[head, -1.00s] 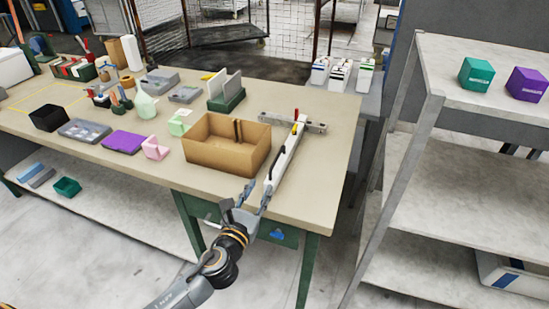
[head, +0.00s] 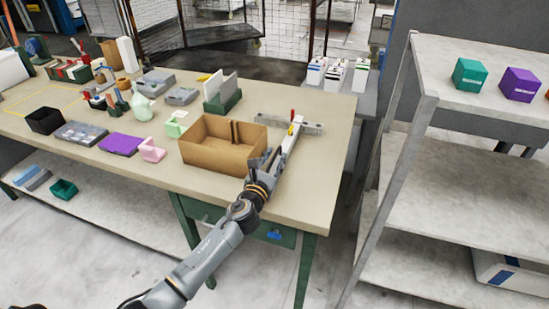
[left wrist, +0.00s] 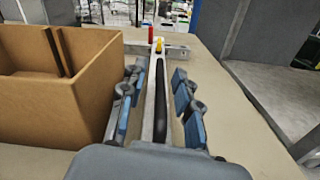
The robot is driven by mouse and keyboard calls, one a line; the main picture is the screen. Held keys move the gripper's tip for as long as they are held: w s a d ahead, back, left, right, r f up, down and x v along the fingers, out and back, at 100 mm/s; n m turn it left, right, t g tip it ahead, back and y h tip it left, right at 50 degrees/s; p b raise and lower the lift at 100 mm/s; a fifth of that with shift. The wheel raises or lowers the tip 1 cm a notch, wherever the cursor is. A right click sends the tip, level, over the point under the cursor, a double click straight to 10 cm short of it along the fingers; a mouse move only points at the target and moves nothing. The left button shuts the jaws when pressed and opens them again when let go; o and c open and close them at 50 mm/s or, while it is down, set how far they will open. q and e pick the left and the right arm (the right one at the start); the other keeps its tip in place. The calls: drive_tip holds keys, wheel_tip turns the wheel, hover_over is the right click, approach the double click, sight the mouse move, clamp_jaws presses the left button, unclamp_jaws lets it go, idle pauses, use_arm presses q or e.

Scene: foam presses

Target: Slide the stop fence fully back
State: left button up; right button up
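A T-shaped stop fence fixture lies near the right end of the bench, with a pale rail (head: 292,140) running away from me and a grey crossbar (head: 307,127) at its far end. A yellow piece (left wrist: 159,45) and a red knob (left wrist: 151,33) stand near where they meet. A long black handle (left wrist: 160,95) lies along the rail. My left gripper (head: 267,160) is over the near part of the rail. In the left wrist view, its blue-padded fingers (left wrist: 158,100) are spread on either side of the handle, with gaps. My right gripper is not in view.
An open cardboard box (head: 215,155) stands close left of the gripper. The bench top (head: 325,165) is clear to the right of the rail. A grey shelf unit (head: 445,185) stands beyond the bench's right edge. Bins and small goods fill the left of the bench.

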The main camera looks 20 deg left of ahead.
use_arm(q)
drive_tip(key=shift+w, duration=0.15)
clamp_jaws()
drive_tip(key=shift+d, duration=0.15)
drive_tip(key=d, duration=1.3)
drive_tip(key=shift+s+d+b, duration=0.15)
drive_tip(key=shift+s+b, duration=0.15)
